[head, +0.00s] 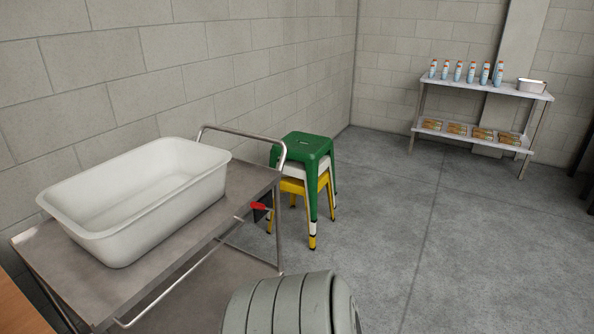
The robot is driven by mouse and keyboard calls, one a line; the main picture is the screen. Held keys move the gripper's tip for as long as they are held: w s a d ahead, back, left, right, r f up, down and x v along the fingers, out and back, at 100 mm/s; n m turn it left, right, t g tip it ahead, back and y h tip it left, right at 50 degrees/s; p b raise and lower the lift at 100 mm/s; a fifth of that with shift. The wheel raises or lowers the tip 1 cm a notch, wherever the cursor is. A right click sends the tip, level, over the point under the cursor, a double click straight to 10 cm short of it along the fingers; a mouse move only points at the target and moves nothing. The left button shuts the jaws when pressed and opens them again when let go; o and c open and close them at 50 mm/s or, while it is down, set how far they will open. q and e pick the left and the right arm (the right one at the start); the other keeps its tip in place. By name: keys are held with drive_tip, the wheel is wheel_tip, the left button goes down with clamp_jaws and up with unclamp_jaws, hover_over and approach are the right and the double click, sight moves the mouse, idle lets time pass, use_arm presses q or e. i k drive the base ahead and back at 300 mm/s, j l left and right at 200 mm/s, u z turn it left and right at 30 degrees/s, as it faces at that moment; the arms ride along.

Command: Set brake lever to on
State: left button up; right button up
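A small red brake lever (259,206) sits on a dark plate at the right end of a steel cart (245,188), below its push handle. The lever looks roughly level, with its red part pointing left. It is too small to read any on or off marking. Neither of my grippers is in view, and nothing touches the lever.
A large white tub (120,228) rests on the cart top. Stacked stools, green (305,143) over white and yellow, stand just behind the lever end. A shelf (500,88) with several bottles stands at the back right. The floor right of the cart is mostly clear.

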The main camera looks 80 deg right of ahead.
sight(254, 205)
drive_tip(key=z, duration=2.5)
